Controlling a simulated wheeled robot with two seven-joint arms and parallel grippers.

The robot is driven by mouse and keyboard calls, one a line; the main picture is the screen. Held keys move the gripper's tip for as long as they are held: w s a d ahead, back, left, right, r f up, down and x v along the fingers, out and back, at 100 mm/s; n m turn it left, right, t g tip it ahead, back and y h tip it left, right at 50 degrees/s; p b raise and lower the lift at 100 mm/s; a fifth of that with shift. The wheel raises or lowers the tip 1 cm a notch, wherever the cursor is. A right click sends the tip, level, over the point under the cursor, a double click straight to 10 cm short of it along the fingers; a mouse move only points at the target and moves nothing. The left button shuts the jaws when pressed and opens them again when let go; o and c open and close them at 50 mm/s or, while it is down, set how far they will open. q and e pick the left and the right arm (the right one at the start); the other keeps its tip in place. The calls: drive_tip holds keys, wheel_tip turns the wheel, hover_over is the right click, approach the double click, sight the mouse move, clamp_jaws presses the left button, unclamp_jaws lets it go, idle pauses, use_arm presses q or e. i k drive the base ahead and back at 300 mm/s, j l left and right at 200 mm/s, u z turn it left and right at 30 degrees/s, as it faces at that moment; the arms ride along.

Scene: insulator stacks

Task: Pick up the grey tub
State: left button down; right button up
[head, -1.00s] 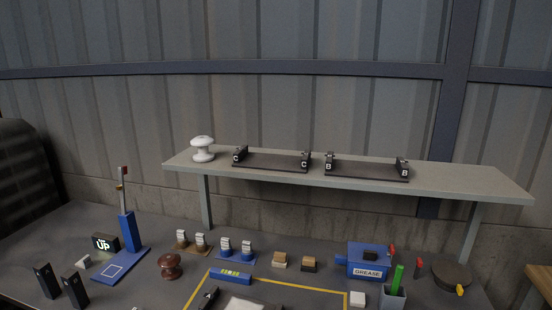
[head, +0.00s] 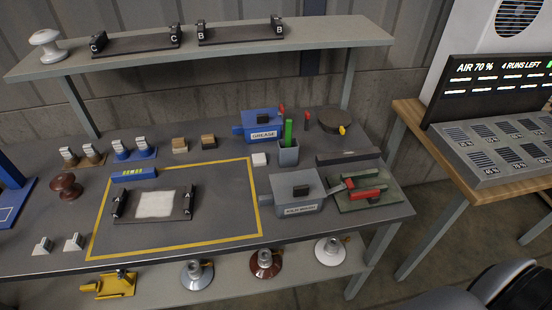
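The grey tub (head: 290,207) stands on the dark workbench, right of the yellow-outlined area. It is a box with a dark block on its lid, a stub on its left side and a white label on its front, too small to read surely. A similar blue tub labelled GREASE (head: 262,123) stands behind it. Neither of my grippers is in view.
A small grey cup (head: 288,156) with a green item stands behind the grey tub. A green board with red-handled parts (head: 366,192) lies close on its right. A tray with a white pad (head: 154,204) lies left. A control panel (head: 500,148) stands right.

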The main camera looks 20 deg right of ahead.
sight(285, 212)
drive_tip(key=l+z, duration=0.3)
drive_tip(key=i+l+z, duration=0.2)
drive_tip(key=z, duration=0.15)
drive_tip(key=i+l+z, duration=0.15)
drive_tip(key=l+z, duration=0.15)
drive_tip(key=k+u, duration=0.1)
drive_tip(key=u, duration=0.4)
